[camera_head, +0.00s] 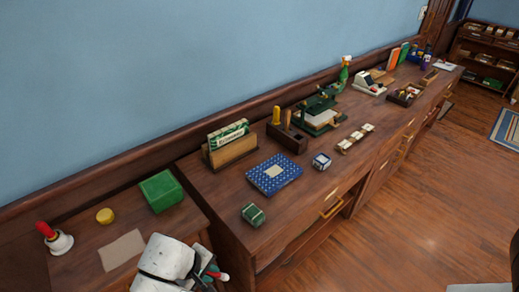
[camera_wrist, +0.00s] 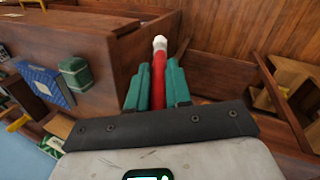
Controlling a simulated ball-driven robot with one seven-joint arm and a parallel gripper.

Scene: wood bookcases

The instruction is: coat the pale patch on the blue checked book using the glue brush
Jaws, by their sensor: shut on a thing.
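The blue checked book (camera_head: 290,178) lies flat on the long wooden counter. Its pale patch (camera_head: 272,172) is a small light rectangle on the cover. The book also shows in the wrist view (camera_wrist: 37,77), tilted, at the left. My gripper (camera_head: 214,272) is at the bottom of the head view, in front of the counter and well short of the book. In the wrist view, its teal fingers (camera_wrist: 157,88) are shut on the glue brush (camera_wrist: 160,62), which has a red handle and a whitish tip. The tip points away from the wrist and touches nothing visible.
A small green block (camera_head: 253,215) lies in front of the book, with a blue-and-white box (camera_head: 321,161) to its right. A card holder (camera_head: 232,152) stands behind.

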